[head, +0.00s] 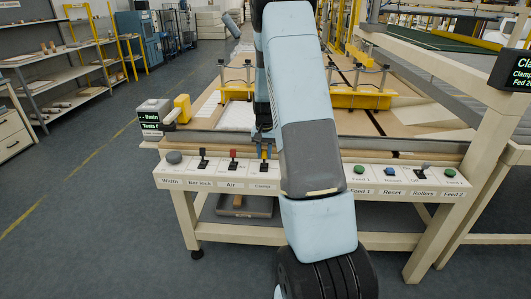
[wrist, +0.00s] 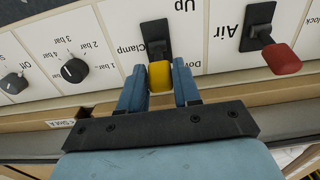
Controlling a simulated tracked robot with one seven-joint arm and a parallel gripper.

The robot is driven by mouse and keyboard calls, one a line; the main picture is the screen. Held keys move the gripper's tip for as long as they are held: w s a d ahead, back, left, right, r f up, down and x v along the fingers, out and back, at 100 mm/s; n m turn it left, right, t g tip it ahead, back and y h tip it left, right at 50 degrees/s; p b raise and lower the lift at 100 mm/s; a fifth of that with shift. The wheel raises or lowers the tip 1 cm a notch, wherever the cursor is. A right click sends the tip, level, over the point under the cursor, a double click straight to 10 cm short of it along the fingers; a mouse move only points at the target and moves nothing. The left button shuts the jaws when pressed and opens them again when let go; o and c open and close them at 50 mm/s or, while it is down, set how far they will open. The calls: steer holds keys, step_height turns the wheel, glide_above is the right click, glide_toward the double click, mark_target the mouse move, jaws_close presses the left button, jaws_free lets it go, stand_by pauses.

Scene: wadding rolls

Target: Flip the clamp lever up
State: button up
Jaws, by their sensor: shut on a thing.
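The clamp lever has a yellow handle (wrist: 159,76) on a black base plate (wrist: 155,38), between printed labels reading Up, Down and Clamp in the wrist view. That view shows the panel upside down. My gripper (wrist: 160,88) has its two blue fingers on either side of the yellow handle, shut on it. In the head view the lever (head: 264,152) shows as a small yellow spot above the Clamp label, beside my arm. My arm hides much of the panel's middle, and my gripper is mostly hidden behind it there.
The red Air lever (wrist: 282,58) stands close beside the clamp lever. Green (head: 359,170) and blue (head: 389,171) buttons are at the panel's right. A yellow clamp bar (head: 362,98) spans the table behind.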

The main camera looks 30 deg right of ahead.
mark_target(264, 161)
steer(key=shift+s, duration=0.1)
steer(key=shift+s+a+r+t+h, duration=0.1)
steer(key=shift+s+a+t+h, duration=0.15)
steer(key=shift+s+t+h, duration=0.25)
steer(key=shift+s+a+t+h, duration=0.2)
steer(key=shift+t+h, duration=0.2)
steer(key=shift+t, duration=0.3)
steer(key=shift+s+a+t+h, duration=0.35)
steer(key=shift+s+t+h, duration=0.05)
steer(key=shift+t, duration=0.4)
steer(key=shift+s+a+f+t+h, duration=0.15)
steer(key=shift+s+t+h, duration=0.1)
steer(key=shift+t+h, duration=0.25)
steer(key=shift+s+a+f+t+h, duration=0.15)
steer(key=shift+s+t+h, duration=0.15)
steer(key=shift+t, duration=0.3)
steer(key=o, duration=1)
steer(key=shift+c, duration=0.2)
steer(key=shift+a+r, duration=0.1)
